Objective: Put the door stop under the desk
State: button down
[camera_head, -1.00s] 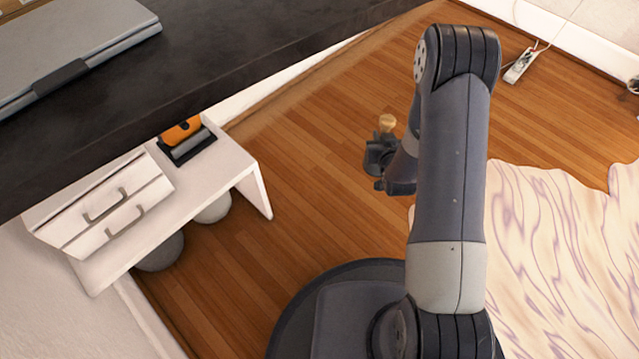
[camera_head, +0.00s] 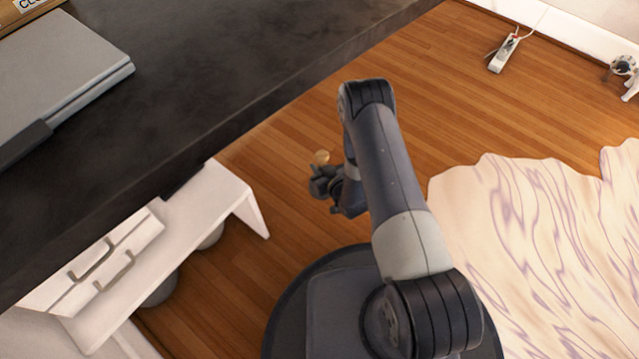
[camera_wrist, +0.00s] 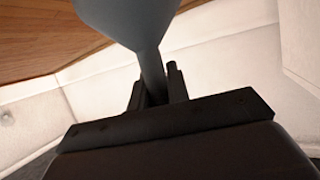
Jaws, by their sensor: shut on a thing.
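My gripper (camera_head: 324,178) is over the wooden floor, to the right of the desk's edge. It is shut on the door stop (camera_head: 321,157), whose small tan, rounded end shows above the fingers in the head view. In the wrist view the door stop (camera_wrist: 150,30) is a dim grey-blue shape, wide at the top and narrowing to a stem between the fingertips (camera_wrist: 157,88). The desk (camera_head: 235,75) has a dark top that crosses the upper left of the head view. The floor under it is mostly hidden by the top.
A white low shelf unit with drawers (camera_head: 125,245) stands at the left, partly below the desktop, with round grey objects under it. A grey laptop (camera_head: 60,70) lies on the desk. A pale rug (camera_head: 540,240) covers the right. A power strip (camera_head: 503,52) lies at the back.

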notch_tip(320, 180, down, 9)
jog(key=b, duration=0.4)
jog(key=shift+f, duration=0.1)
jog(key=c, duration=1.8)
grip_release()
jog(key=shift+f, duration=0.2)
jog(key=o, duration=0.4)
jog(key=shift+o, duration=0.2)
jog(key=shift+r, duration=0.1)
